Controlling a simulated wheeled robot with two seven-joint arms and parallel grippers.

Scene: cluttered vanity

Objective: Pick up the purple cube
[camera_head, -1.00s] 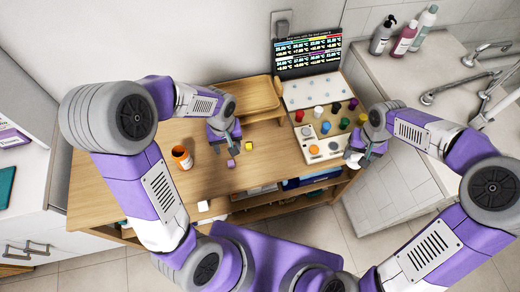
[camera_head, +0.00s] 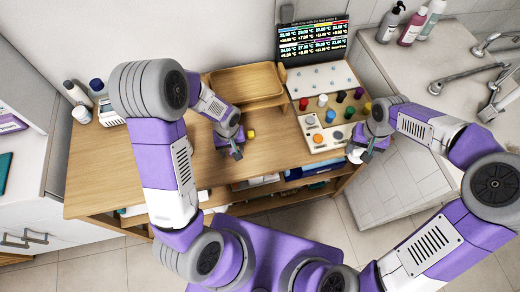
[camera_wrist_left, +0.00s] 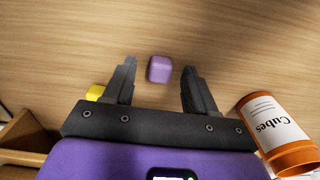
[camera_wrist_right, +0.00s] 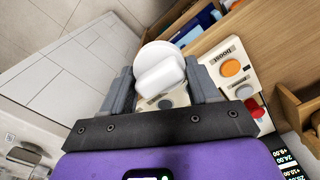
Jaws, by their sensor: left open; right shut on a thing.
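The purple cube (camera_wrist_left: 159,69) lies on the wooden table top in the left wrist view, in the space between the fingertips of my left gripper, with gaps on both sides. My left gripper (camera_head: 236,154) is open above the table. In the head view the gripper hides the cube. A yellow cube (camera_wrist_left: 95,92) lies outside the left finger; it also shows in the head view (camera_head: 251,133).
An orange bottle labelled Cubes (camera_wrist_left: 272,128) lies close to the left gripper's right side. A wooden tray (camera_head: 247,84) stands behind. A panel with coloured knobs (camera_head: 325,105) and a screen (camera_head: 314,38) are to the right.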

